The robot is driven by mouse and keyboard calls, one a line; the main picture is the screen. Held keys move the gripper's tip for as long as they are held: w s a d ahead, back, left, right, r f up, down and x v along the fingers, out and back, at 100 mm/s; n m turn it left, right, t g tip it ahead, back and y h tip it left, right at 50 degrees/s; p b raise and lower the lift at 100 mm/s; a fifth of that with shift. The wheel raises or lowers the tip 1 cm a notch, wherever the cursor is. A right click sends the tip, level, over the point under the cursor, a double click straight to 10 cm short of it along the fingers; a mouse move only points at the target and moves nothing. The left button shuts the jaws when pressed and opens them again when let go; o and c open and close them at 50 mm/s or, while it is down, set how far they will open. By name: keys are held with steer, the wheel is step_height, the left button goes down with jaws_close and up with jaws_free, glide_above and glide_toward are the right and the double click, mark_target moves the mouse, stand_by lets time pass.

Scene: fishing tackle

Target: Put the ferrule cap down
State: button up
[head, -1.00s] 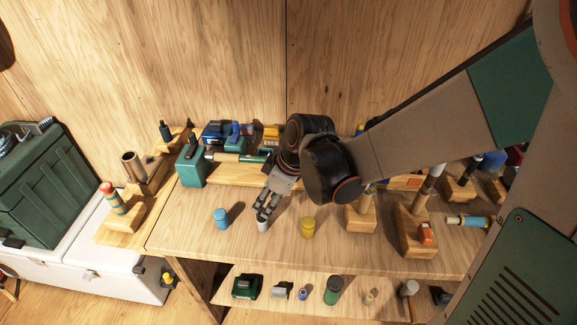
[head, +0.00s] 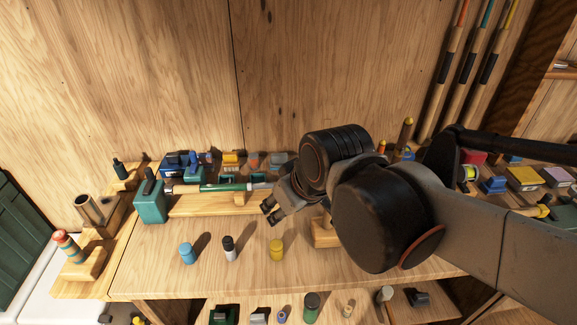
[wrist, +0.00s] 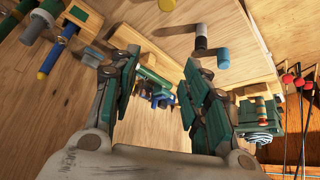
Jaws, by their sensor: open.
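A pale silver cylinder with a dark top (head: 230,249), which I take for the ferrule cap, stands upright on the wooden bench between a blue cylinder (head: 187,253) and a yellow cylinder (head: 276,249). All three also show at the top of the wrist view: the silver one (wrist: 203,45), the blue one (wrist: 223,58) and the yellow one (wrist: 167,5). My gripper (head: 268,213) is apart from them, above the bench, behind and right of the silver one. In the wrist view its fingers (wrist: 158,82) are spread with nothing between them.
A long wooden stand with a green-and-silver rod part (head: 222,188) lies behind the cylinders. A teal box (head: 150,202) stands left of it. Wooden holders with rod handles (head: 70,248) are at the left end. Bare bench lies around the cylinders; a lower shelf holds more items.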

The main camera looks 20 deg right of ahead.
steer(key=s+d+m, duration=0.1)
steer(key=s+d+r+m+t, duration=0.1)
steer(key=s, duration=0.1)
steer(key=shift+d+r+m+h, duration=0.2)
steer(key=shift+m+h, duration=0.1)
steer(key=shift+h, duration=0.1)
